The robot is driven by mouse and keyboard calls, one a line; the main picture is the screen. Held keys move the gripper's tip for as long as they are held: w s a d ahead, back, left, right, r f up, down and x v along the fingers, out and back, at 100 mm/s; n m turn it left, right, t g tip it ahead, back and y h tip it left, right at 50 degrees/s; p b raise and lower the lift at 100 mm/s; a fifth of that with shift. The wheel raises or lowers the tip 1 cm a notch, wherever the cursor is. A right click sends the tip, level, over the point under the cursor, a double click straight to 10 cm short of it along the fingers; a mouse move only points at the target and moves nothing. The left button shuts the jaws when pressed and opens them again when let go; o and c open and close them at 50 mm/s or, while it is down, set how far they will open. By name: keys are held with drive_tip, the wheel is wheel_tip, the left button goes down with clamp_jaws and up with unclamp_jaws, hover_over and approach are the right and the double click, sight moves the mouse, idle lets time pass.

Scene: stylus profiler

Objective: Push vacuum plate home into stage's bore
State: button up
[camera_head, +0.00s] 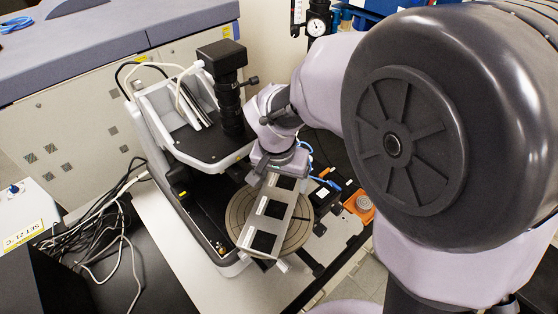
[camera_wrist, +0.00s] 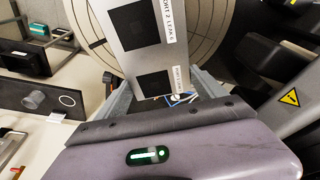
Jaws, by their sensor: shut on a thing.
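The vacuum plate (camera_head: 268,225) is a long silver plate with dark square pads. It also shows in the wrist view (camera_wrist: 146,55), with printed labels along its right edge. My gripper (camera_wrist: 160,92) is shut on its near end, a finger on each side; in the head view the gripper (camera_head: 283,177) is at the plate's upper end. The stage (camera_head: 238,212) is a round tan disc with concentric rings, and it also shows in the wrist view (camera_wrist: 97,45). The plate lies across the disc in both views. The bore is hidden, and I cannot tell whether the plate touches the stage.
The profiler's black camera column (camera_head: 230,105) and white housing (camera_head: 160,110) stand just left of and behind the stage. An orange block (camera_head: 351,203) with a round piece is to the right. Loose cables (camera_head: 95,225) lie at the left.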

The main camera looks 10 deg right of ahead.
drive_tip(key=shift+f, duration=0.25)
idle(0.3)
drive_tip(key=shift+f+b, duration=0.25)
drive_tip(key=shift+b, duration=0.25)
drive_tip(key=shift+r, duration=0.1)
drive_tip(key=shift+r+p, duration=0.45)
drive_tip(key=shift+r, duration=0.2)
drive_tip(key=o, duration=1.2)
drive_tip(key=c, duration=1.2)
drive_tip(key=shift+p, duration=0.55)
